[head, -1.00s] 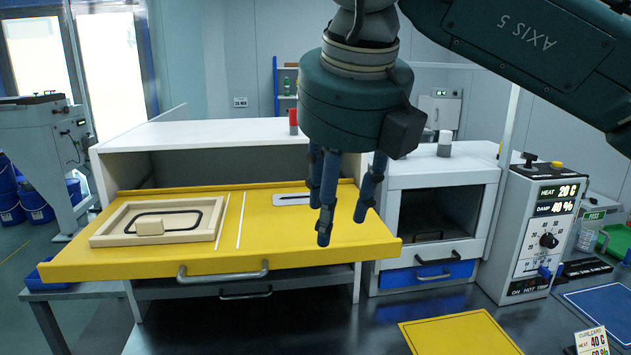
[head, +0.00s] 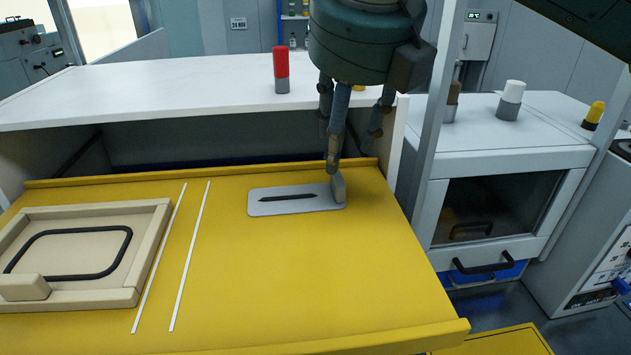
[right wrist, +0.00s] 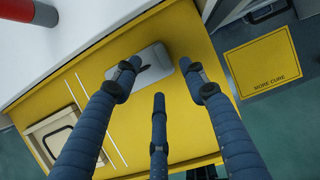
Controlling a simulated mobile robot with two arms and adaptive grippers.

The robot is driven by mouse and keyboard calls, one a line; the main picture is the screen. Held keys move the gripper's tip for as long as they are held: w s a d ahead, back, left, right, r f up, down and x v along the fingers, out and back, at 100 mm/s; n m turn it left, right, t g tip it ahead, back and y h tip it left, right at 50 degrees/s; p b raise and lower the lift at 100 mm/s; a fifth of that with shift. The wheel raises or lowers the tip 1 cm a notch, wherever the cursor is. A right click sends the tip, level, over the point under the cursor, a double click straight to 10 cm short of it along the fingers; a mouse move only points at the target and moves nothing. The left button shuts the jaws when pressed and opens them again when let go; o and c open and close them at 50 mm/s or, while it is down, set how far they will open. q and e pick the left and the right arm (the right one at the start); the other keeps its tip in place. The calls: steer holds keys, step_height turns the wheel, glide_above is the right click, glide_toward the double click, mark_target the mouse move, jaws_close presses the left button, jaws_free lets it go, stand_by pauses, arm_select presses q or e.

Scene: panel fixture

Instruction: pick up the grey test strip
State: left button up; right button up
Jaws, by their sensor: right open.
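A light grey rounded plate (head: 262,205) with a dark, narrow mark lies on the yellow panel. A small grey piece (head: 339,190) stands upright at the plate's right end. I cannot tell for sure which of these is the grey test strip. My right gripper (head: 350,145) points down with its three blue fingers spread, open and empty. One fingertip appears just above or behind the grey piece; whether it touches is unclear. In the right wrist view the plate (right wrist: 150,62) shows beyond the fingers, partly hidden by them. My left gripper is not in view.
A wooden tray (head: 150,235) with a dark loop and a block is at left on the yellow panel (head: 300,290), past two white lines. A white shelf (head: 170,85) with a red-capped cylinder (head: 281,70) overhangs behind. The panel's front right is clear.

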mark_target(335, 178)
steer(key=shift+x, duration=1)
steer(key=p+x, duration=0.3)
steer(key=x, duration=0.2)
steer(key=shift+s, duration=0.1)
steer(key=shift+f, duration=0.45)
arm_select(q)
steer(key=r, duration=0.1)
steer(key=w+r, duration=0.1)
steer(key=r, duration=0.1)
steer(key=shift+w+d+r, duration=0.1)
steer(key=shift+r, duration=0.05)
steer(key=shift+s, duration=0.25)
arm_select(e)
jaws_close()
